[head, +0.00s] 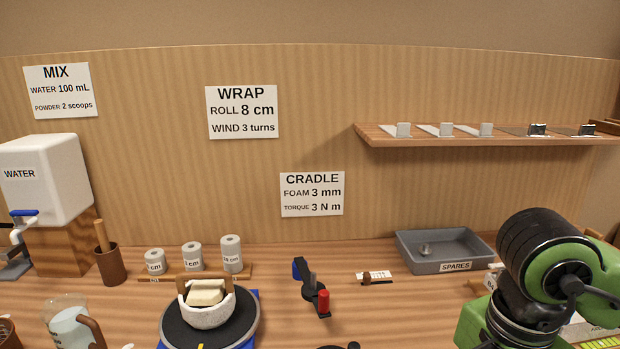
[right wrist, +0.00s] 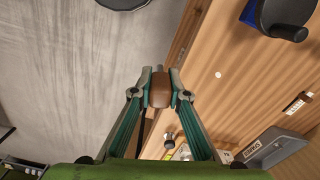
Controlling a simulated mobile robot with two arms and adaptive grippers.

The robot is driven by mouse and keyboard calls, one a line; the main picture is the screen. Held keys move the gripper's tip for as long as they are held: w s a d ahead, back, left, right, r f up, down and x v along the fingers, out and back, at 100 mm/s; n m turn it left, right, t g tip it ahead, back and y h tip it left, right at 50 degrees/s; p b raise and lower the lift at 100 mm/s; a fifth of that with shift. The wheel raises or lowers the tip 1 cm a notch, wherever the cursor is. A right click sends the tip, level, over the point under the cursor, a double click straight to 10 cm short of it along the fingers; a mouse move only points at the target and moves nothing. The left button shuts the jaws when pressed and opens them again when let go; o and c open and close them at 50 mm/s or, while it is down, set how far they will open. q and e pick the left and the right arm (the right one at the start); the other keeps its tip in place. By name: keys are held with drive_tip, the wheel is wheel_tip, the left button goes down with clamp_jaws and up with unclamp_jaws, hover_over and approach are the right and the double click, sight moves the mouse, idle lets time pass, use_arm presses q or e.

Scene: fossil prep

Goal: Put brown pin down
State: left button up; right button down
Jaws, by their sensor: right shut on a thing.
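My right gripper (right wrist: 160,90) is shut on the brown pin (right wrist: 160,92), a smooth, rounded brown piece seen between the fingertips in the right wrist view. Its lower part is hard to make out. The pin appears across the front edge of the wooden bench (right wrist: 240,75); I cannot tell its height. In the head view only my right arm shows at the lower right, and its fingers are out of sight. My left gripper is not in view.
A grey spares tray (head: 445,265) stands at the back right, with a small card (head: 374,275) bearing a dark brown item to its left. A blue, black and red tool (head: 311,288) stands mid-bench. A turntable (head: 180,325) carries a white cradle (head: 207,313). Bare wood lies between.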

drive_tip(key=shift+a+f+n, duration=0.15)
drive_tip(key=shift+f+n, duration=0.45)
drive_tip(key=shift+n, duration=0.3)
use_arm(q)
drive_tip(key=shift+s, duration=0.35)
use_arm(e)
wheel_tip(320, 180, down, 9)
drive_tip(key=w+a+n, duration=0.1)
drive_tip(key=w+n, duration=0.1)
drive_tip(key=n, duration=1)
drive_tip(key=shift+w, duration=0.3)
drive_tip(key=shift+r, duration=0.15)
